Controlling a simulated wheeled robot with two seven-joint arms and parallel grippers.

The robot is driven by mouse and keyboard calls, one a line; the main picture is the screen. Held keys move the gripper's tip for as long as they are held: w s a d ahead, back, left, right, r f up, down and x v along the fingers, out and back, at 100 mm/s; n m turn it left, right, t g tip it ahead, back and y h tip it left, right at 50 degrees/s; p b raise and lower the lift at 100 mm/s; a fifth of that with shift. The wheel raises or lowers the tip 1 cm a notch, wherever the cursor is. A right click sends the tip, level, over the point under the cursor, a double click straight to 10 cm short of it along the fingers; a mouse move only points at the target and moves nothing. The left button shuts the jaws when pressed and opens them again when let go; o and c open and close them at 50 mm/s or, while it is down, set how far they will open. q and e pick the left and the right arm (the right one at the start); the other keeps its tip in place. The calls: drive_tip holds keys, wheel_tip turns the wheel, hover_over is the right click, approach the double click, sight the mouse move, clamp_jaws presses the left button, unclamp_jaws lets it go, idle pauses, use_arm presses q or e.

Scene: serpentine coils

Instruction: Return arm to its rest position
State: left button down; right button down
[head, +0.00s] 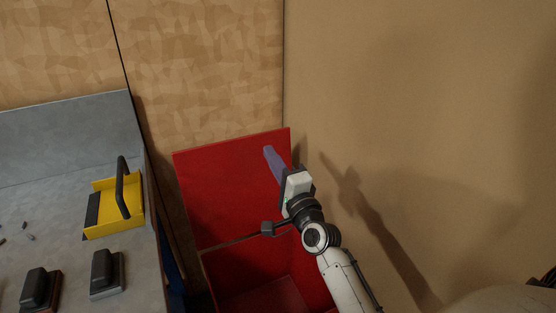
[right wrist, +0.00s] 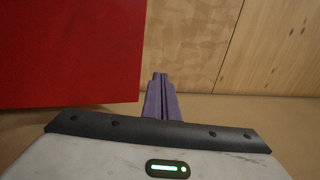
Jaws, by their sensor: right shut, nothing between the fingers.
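My right arm (head: 343,275) reaches up from the lower right in the head view. Its gripper (head: 269,150) has purple fingers that point up and left, in front of the raised red lid of a red bin. In the right wrist view the gripper (right wrist: 160,77) shows its two purple fingers pressed together, with nothing between them. The fingers look apart from the red panel at the left of that view. My left arm and gripper are not in view.
The red bin (head: 222,272) stands open below my arm, its lid (head: 215,190) upright behind. A grey workbench (head: 60,210) at left holds a yellow holder (head: 108,222) with a black handle and black blocks (head: 107,272). A tan wall (head: 420,110) stands close at right.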

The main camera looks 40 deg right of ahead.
drive_tip(key=shift+s+a+r, duration=0.1)
drive_tip(key=shift+s+a, duration=0.05)
drive_tip(key=shift+s, duration=0.55)
drive_tip(key=shift+s+a+r, duration=0.1)
drive_tip(key=shift+s+a, duration=0.05)
drive_tip(key=shift+s, duration=0.55)
drive_tip(key=s+a+f+n+g+y, duration=0.2)
drive_tip(key=s+a+f+n, duration=0.15)
drive_tip(key=f, duration=0.35)
drive_tip(key=s+a+f+n+g+y, duration=0.1)
drive_tip(key=s+a+f+n+y, duration=0.1)
drive_tip(key=a+f+n, duration=0.35)
drive_tip(key=s+a+f+n+g+y, duration=0.1)
drive_tip(key=s+a+f+n+g, duration=0.2)
drive_tip(key=f, duration=0.4)
drive_tip(key=s+a+f+n+g, duration=0.1)
drive_tip(key=s+a+f+n, duration=0.2)
drive_tip(key=s+f, duration=0.2)
drive_tip(key=s+a+f+n+g+y, duration=0.1)
drive_tip(key=s+a+f+n+g, duration=0.1)
drive_tip(key=s+f+n, duration=0.2)
drive_tip(key=s+a+f+n+g+y, duration=0.1)
drive_tip(key=s+a+f+n+g, duration=0.1)
drive_tip(key=s+f, duration=0.3)
drive_tip(key=s+a+n, duration=0.1)
drive_tip(key=s, duration=0.3)
drive_tip(key=shift+s+a+f+n, duration=0.25)
drive_tip(key=shift+a+f+n, duration=0.05)
drive_tip(key=shift+f, duration=0.1)
